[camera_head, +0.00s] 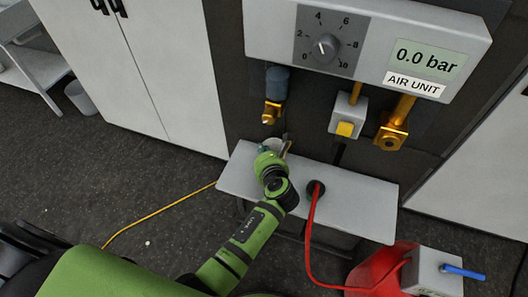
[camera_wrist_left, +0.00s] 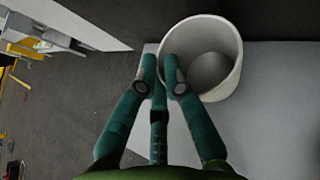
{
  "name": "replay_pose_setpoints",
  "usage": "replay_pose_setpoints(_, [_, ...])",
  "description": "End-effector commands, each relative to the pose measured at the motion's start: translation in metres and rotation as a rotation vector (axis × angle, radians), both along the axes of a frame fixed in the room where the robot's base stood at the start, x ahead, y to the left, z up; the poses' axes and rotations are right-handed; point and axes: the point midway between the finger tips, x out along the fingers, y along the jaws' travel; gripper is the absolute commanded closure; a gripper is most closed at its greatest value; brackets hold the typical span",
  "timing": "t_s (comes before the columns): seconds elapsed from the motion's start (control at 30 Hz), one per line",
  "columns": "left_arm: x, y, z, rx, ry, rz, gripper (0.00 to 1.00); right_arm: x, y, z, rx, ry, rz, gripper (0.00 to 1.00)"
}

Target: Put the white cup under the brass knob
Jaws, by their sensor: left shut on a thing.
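The white cup (camera_wrist_left: 231,43) is in the left wrist view, its open mouth toward the camera and its inside grey and shaded. My left gripper (camera_wrist_left: 160,68) has its teal fingers at the cup's left wall and is shut on it. In the head view my left gripper (camera_head: 277,150) is over the left end of the grey shelf and hides most of the cup. A brass knob (camera_head: 271,113) hangs below a blue-grey cylinder, just above and slightly left of the gripper. My right gripper is not in view.
The grey shelf (camera_head: 350,208) carries a black socket with a red hose (camera_head: 311,220) right of my arm. A yellow button (camera_head: 345,129) and a larger brass fitting (camera_head: 391,137) hang under the air unit (camera_head: 280,30). A red tank (camera_head: 375,270) stands at lower right.

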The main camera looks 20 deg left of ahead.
Motion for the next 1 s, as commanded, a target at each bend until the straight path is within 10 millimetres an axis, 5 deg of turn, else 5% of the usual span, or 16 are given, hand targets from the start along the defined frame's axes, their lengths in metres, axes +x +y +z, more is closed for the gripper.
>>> replay_pose_setpoints(0.5, [0.0042,-0.0002,-0.0151,0.0,-0.002,-0.001,1.0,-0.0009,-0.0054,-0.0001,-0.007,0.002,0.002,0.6])
replay_pose_setpoints(0.6, [0.0042,-0.0002,-0.0147,0.0,-0.002,-0.001,0.66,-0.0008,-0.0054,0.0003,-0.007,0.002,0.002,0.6])
replay_pose_setpoints(1.0, [0.0039,0.0002,-0.01,0.0,-0.001,-0.001,0.66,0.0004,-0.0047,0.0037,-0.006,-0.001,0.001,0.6])
